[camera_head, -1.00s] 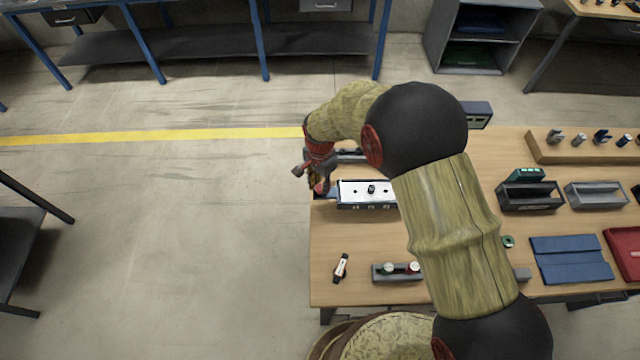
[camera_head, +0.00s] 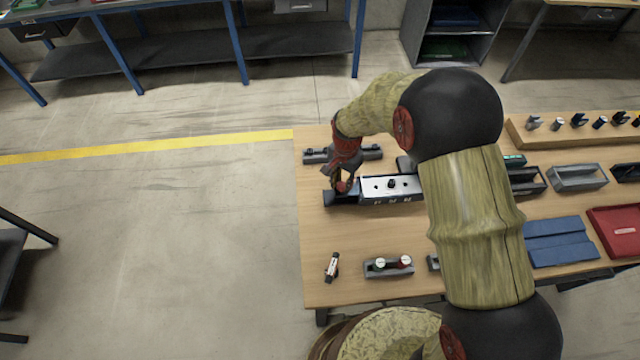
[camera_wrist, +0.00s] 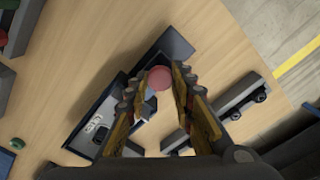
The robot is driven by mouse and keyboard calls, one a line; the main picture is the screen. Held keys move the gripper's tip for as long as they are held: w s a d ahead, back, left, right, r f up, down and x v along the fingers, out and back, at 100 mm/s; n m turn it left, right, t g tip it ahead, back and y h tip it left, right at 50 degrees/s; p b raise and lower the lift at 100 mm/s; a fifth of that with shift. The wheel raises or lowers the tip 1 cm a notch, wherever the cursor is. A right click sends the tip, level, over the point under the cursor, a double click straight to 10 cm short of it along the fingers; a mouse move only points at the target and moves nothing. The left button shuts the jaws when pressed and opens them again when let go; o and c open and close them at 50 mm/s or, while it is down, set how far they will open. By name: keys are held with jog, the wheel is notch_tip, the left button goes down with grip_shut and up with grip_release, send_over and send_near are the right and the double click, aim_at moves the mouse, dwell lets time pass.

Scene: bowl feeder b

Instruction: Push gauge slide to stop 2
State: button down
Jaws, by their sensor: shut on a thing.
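The gauge is a long dark unit with a white top plate (camera_head: 405,184) that bears small black parts. Its dark left end (camera_head: 330,198) sticks out past the plate. Small marks on its front are too small to read, so I cannot tell which is stop 2. My gripper (camera_head: 343,184) is at the left part of the gauge. In the wrist view a round red knob (camera_wrist: 158,78) is between the fingertips of my gripper (camera_wrist: 162,82), which is shut on it. The fingers hide part of the gauge.
A dark fixture (camera_head: 318,156) lies behind the gauge. In front are a small white-and-black item (camera_head: 332,266) and a grey holder with two knobs (camera_head: 388,268).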

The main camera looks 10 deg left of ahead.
jog(key=w+d, duration=0.1)
jog(key=d, duration=0.3)
jog(key=w+d, duration=0.1)
jog(key=d, duration=0.3)
jog(key=w+d, duration=0.1)
jog(key=d, duration=0.3)
jog(key=shift+d+b, duration=0.2)
jog(key=shift+b, duration=0.1)
jog(key=c, duration=1.6)
grip_release()
jog(key=shift+o, duration=0.5)
notch_tip(320, 180, up, 12)
